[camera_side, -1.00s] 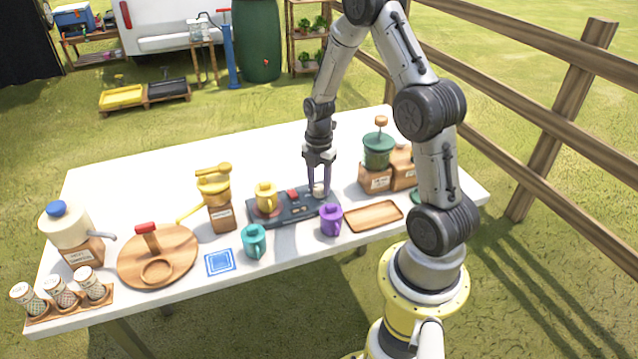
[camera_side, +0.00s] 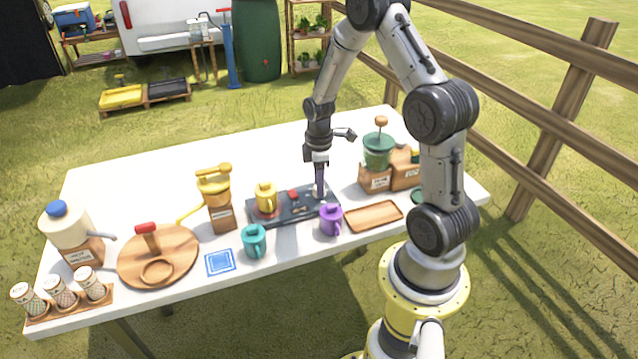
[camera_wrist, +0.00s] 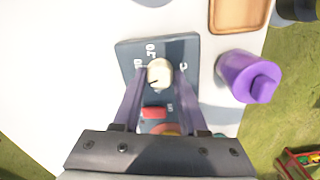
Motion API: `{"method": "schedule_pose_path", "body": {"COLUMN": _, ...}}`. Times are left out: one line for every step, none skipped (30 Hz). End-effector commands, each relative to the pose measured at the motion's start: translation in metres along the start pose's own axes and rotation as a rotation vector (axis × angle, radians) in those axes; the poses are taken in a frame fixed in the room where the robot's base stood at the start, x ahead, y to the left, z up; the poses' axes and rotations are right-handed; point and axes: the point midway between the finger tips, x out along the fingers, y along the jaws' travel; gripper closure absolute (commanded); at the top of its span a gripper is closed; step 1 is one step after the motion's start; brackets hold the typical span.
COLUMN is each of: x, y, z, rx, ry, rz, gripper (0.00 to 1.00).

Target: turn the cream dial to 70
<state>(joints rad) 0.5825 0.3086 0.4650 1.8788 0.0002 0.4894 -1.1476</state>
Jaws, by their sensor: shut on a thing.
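The cream dial (camera_wrist: 160,73) sits on the dark grey panel (camera_wrist: 188,45), near its right end in the side view. My gripper (camera_side: 320,190) points down at the dial, its purple fingers closed on the dial's sides; in the wrist view the fingers reach either side of it. White numbers are printed around the dial, but I cannot read the pointed-at value with certainty. A red switch (camera_wrist: 154,112) is on the same panel. A yellow mug (camera_side: 266,198) stands on the panel's left part.
A purple mug (camera_side: 331,221) stands close in front of the panel, with a wooden tray (camera_side: 373,216) to its right. A teal mug (camera_side: 254,241) is front left. A green grinder (camera_side: 379,152) stands behind right. The table's back left is clear.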

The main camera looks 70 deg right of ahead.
Motion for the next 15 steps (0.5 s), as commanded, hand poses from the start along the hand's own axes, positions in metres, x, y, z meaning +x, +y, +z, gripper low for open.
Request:
{"method": "schedule_pose_path", "body": {"x": -0.0012, "y": 0.0004, "z": 0.0003, "rx": 0.043, "ry": 0.000, "rz": 0.001, "gripper": 1.00}}
{"method": "schedule_pose_path", "body": {"x": -0.0013, "y": 0.0005, "z": 0.0003, "rx": 0.072, "ry": 0.000, "rz": 0.002, "gripper": 1.00}}
{"method": "schedule_pose_path", "body": {"x": -0.0015, "y": 0.0007, "z": 0.0002, "rx": 0.109, "ry": 0.001, "rz": 0.002, "gripper": 1.00}}
{"method": "schedule_pose_path", "body": {"x": -0.0015, "y": 0.0008, "z": 0.0002, "rx": 0.138, "ry": 0.001, "rz": 0.003, "gripper": 1.00}}
{"method": "schedule_pose_path", "body": {"x": -0.0015, "y": 0.0008, "z": 0.0002, "rx": 0.167, "ry": 0.001, "rz": 0.002, "gripper": 1.00}}
{"method": "schedule_pose_path", "body": {"x": -0.0014, "y": 0.0008, "z": 0.0002, "rx": 0.204, "ry": 0.001, "rz": 0.002, "gripper": 1.00}}
{"method": "schedule_pose_path", "body": {"x": -0.0014, "y": 0.0007, "z": 0.0002, "rx": 0.233, "ry": 0.001, "rz": 0.002, "gripper": 1.00}}
{"method": "schedule_pose_path", "body": {"x": -0.0013, "y": 0.0007, "z": 0.0002, "rx": 0.262, "ry": 0.001, "rz": 0.002, "gripper": 1.00}}
{"method": "schedule_pose_path", "body": {"x": -0.0014, "y": 0.0007, "z": 0.0002, "rx": 0.299, "ry": 0.001, "rz": 0.002, "gripper": 1.00}}
{"method": "schedule_pose_path", "body": {"x": -0.0014, "y": 0.0007, "z": 0.0002, "rx": 0.328, "ry": 0.001, "rz": 0.002, "gripper": 1.00}}
{"method": "schedule_pose_path", "body": {"x": -0.0014, "y": 0.0007, "z": 0.0002, "rx": 0.357, "ry": 0.001, "rz": 0.002, "gripper": 1.00}}
{"method": "schedule_pose_path", "body": {"x": -0.0014, "y": 0.0006, "z": 0.0003, "rx": 0.394, "ry": 0.000, "rz": 0.002, "gripper": 1.00}}
{"method": "schedule_pose_path", "body": {"x": -0.0014, "y": 0.0005, "z": 0.0003, "rx": 0.423, "ry": 0.000, "rz": 0.002, "gripper": 1.00}}
{"method": "schedule_pose_path", "body": {"x": -0.0014, "y": 0.0005, "z": 0.0003, "rx": 0.452, "ry": 0.000, "rz": 0.001, "gripper": 1.00}}
{"method": "schedule_pose_path", "body": {"x": -0.0014, "y": 0.0005, "z": 0.0003, "rx": 0.489, "ry": 0.000, "rz": 0.002, "gripper": 1.00}}
